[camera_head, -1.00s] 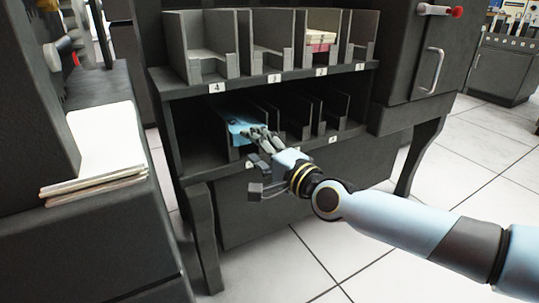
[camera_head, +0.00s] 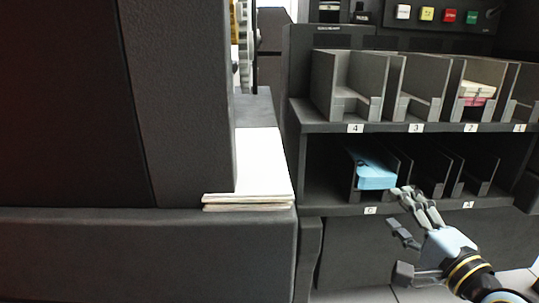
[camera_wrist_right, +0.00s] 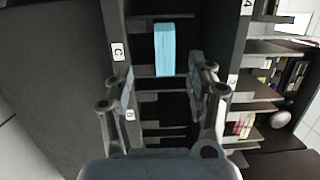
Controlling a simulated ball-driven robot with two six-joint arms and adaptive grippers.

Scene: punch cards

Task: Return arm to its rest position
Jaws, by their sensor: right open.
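My right gripper (camera_head: 408,228) is open and empty. It is in front of the lower shelf of the card rack, below and to the right of the blue cards. The blue card stack (camera_head: 376,175) lies in the lower-row slot above the label C. The right wrist view shows the blue stack (camera_wrist_right: 164,50) beyond the spread fingers (camera_wrist_right: 161,95), apart from them. My right arm enters from the bottom right corner of the head view. My left gripper does not show.
The rack (camera_head: 330,210) has upper slots labelled 4, 3, 2 and 1. White and pink cards (camera_head: 478,94) sit in the slot by label 2. A white card stack (camera_head: 262,170) lies on the dark machine at left. Coloured buttons (camera_head: 449,15) are at top right.

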